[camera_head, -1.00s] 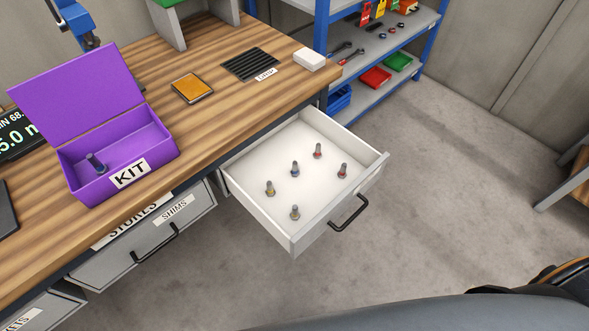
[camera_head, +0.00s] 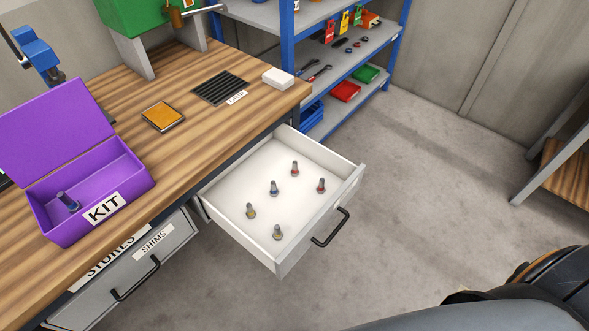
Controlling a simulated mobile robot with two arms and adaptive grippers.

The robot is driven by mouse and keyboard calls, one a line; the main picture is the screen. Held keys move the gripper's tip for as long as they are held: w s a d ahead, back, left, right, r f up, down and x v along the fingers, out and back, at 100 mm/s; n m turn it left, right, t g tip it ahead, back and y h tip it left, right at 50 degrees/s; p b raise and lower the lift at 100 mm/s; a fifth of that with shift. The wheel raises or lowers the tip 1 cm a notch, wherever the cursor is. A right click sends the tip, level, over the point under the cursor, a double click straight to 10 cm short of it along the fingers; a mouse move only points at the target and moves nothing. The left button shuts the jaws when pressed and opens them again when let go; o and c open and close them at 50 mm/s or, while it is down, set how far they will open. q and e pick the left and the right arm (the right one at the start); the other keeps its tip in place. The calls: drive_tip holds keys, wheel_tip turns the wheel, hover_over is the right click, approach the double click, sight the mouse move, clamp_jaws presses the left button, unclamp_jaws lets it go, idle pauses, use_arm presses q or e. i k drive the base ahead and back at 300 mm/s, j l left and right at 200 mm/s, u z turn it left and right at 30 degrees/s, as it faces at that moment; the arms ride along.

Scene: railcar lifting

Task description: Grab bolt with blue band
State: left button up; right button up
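The white open drawer (camera_head: 235,237) holds several upright bolts. The bolt with a blue band (camera_head: 273,188) stands near the middle of them. Two bolts with red bands (camera_head: 294,168) stand behind it and to its right. Two bolts with yellowish bands (camera_head: 250,210) stand nearer the front left. Another bolt with a bluish band (camera_head: 68,203) leans inside the open purple KIT box (camera_head: 128,172) on the bench. Neither of my grippers shows; only a dark part of my own body fills the bottom right.
The wooden bench (camera_head: 185,150) stands left of the drawer, with an orange-topped pad (camera_head: 162,116) and a white block (camera_head: 278,78) on it. A closed SHIMS drawer (camera_head: 150,262) is at lower left. A blue-framed shelf (camera_head: 288,60) stands behind. Floor to the right is clear.

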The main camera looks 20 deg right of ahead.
sight(274, 193)
drive_tip(key=l+u, duration=0.35)
drive_tip(key=l, duration=0.2)
drive_tip(key=k+l+u, duration=0.1)
drive_tip(key=l+u, duration=0.2)
drive_tip(key=l, duration=0.25)
drive_tip(key=k+l+u, duration=0.15)
drive_tip(key=l+u, duration=0.2)
drive_tip(key=l, duration=0.2)
